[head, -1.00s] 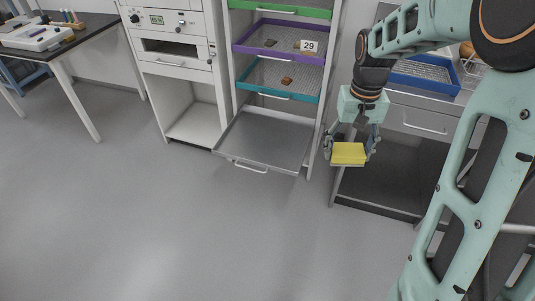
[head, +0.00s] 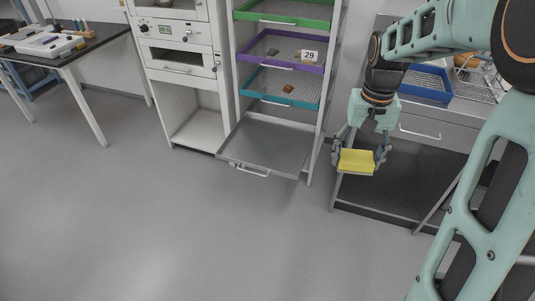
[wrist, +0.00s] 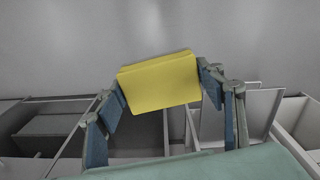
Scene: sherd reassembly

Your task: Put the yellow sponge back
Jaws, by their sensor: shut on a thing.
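The yellow sponge (head: 356,162) is a flat block held between the two fingers of my gripper (head: 359,155), in the air in front of the open cupboard under the counter. In the wrist view the sponge (wrist: 160,82) sits slightly tilted between the blue finger pads of my gripper (wrist: 165,88), with the grey floor beyond it. My gripper is shut on the sponge's two ends. Nothing touches the sponge but the fingers.
A rack holds green (head: 285,20), purple (head: 253,55) and teal (head: 257,95) trays; sherds lie in some. A grey tray (head: 266,147) is pulled out low. A blue tray (head: 425,92) and wire rack (head: 478,88) stand on the counter. The floor is clear.

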